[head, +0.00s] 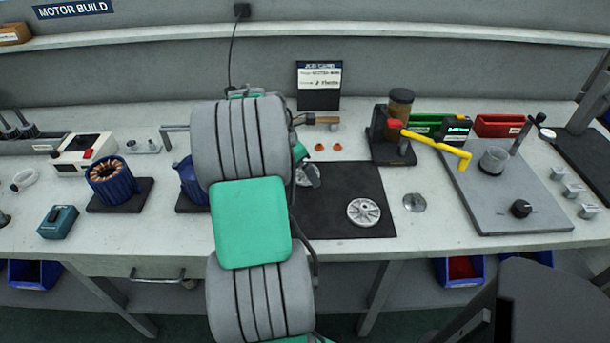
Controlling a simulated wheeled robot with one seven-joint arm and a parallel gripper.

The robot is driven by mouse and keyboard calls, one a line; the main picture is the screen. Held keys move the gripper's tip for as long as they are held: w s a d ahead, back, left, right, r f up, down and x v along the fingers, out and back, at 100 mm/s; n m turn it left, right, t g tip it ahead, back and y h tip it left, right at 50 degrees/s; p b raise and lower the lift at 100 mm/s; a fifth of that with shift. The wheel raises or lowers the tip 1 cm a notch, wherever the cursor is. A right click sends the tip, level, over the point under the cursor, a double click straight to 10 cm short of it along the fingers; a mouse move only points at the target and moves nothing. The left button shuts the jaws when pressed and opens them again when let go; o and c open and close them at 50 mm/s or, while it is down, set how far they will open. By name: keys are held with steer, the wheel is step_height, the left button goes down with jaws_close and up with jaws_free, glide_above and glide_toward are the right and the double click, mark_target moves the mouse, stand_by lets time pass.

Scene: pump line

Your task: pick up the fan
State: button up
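A pale grey round part with radial ribs and a centre hole, which looks like the fan (363,212), lies flat on the black mat (345,180), near its front right. Another grey metal piece (309,175) shows at the mat's left side, partly hidden by my arm; I cannot tell its full shape or whether anything touches it. My arm stands across the middle of the head view, left of the ribbed part and apart from it in the picture. My gripper is hidden behind the arm, so its fingers do not show.
A grey metal disc (414,202) lies right of the mat. A dark press-like stand (393,135) with a yellow lever is behind it. A grey plate (505,190) with a clear cup fills the right. Blue motor housing (112,183) stands left. A sign (319,85) stands at the back.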

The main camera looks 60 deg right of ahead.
steer(key=shift+r, duration=0.1)
steer(key=c, duration=1)
steer(key=shift+c, duration=0.2)
steer(key=shift+r, duration=0.5)
steer(key=r, duration=0.3)
steer(key=shift+a+p, duration=0.2)
steer(key=shift+p, duration=0.15)
steer(key=s+a+r+p, duration=0.1)
steer(key=s+a+r, duration=0.2)
steer(key=a+r, duration=0.6)
steer(key=a, duration=0.4)
steer(key=shift+s, duration=0.25)
steer(key=shift+a, duration=0.1)
